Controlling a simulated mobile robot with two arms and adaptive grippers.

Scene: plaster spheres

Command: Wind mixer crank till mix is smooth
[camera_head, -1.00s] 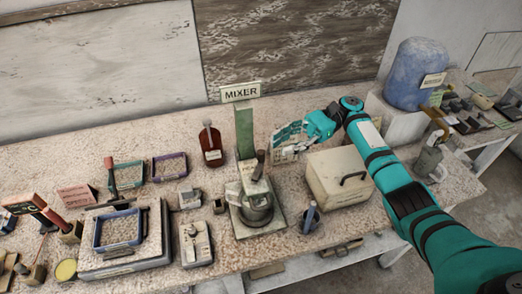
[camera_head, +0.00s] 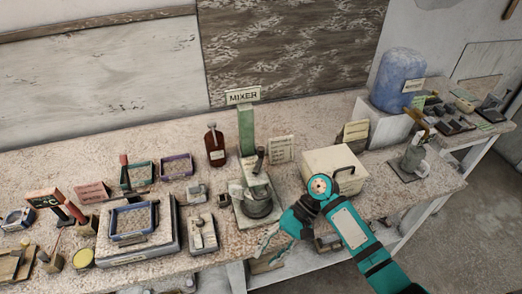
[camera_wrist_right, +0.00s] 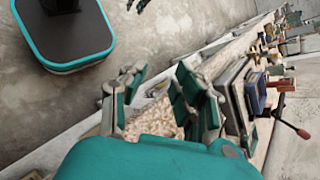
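The mixer (camera_head: 247,130) stands on the bench with a green column and a "MIXER" sign on top. A dark upright handle (camera_head: 259,160), apparently the crank grip, rises above the bowl. The mix inside is too small to judge. My right gripper (camera_head: 273,246) is in front and to the right of the mixer, by the bench's front edge, apart from the handle. Its fingers are spread and empty, as the right wrist view also shows (camera_wrist_right: 158,105). My left gripper is in neither view.
A cream box (camera_head: 333,170) with a black handle stands right of the mixer, close to my right arm. A small grey device (camera_head: 202,234) and a blue tray (camera_head: 133,221) on a scale lie left. A brown bottle (camera_head: 215,147) stands behind. Floor shows beyond the front edge.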

